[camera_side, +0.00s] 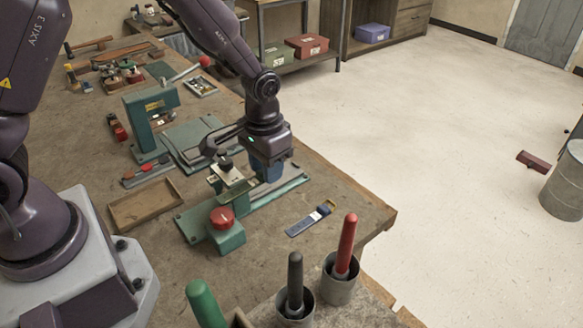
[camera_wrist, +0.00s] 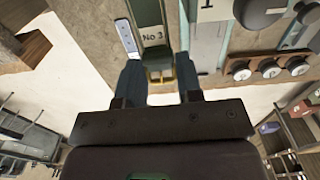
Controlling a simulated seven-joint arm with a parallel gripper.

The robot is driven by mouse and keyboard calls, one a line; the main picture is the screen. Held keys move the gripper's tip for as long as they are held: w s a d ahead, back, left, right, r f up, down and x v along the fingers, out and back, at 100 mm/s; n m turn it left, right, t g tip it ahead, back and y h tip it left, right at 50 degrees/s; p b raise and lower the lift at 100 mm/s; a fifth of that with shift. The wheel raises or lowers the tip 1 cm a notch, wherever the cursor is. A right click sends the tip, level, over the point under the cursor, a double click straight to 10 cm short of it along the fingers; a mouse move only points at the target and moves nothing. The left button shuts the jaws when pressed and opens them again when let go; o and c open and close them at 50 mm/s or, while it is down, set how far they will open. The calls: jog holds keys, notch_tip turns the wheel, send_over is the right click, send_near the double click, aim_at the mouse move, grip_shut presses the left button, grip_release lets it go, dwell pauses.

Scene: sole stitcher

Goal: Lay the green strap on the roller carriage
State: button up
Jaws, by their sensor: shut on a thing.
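The green strap (camera_wrist: 146,12), with a "No 3" label and a brass end piece, is between the two blue fingers of my gripper (camera_wrist: 160,84) in the wrist view. My gripper is shut on it. A pale carriage plate (camera_side: 230,178) with a black knob sits on that base, just left of my gripper. In the wrist view the rail (camera_wrist: 208,45) runs right of the strap. I cannot tell whether strap and base touch.
A blue strap (camera_side: 308,219) with a pale label lies on the bench, right of the base. A red knob (camera_side: 222,214) stands at the base's near end. An empty wooden tray (camera_side: 145,204) lies left. Cups with a black handle (camera_side: 295,275) and red handle (camera_side: 346,245) stand nearest.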

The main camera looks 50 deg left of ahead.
jog(key=s+r, duration=0.1)
jog(key=s, duration=0.2)
jog(key=shift+a+r, duration=0.15)
jog(key=shift+r, duration=0.2)
notch_tip(320, 180, up, 5)
jog(key=shift+s+r, duration=0.1)
jog(key=shift+s, duration=0.05)
jog(key=w+a, duration=0.7)
jog(key=w, duration=0.7)
send_over(287, 171)
notch_tip(287, 171, down, 12)
jog(key=shift+r, duration=0.1)
jog(key=shift+f, duration=2.3)
jog(key=shift+f, duration=0.1)
jog(key=o, duration=1)
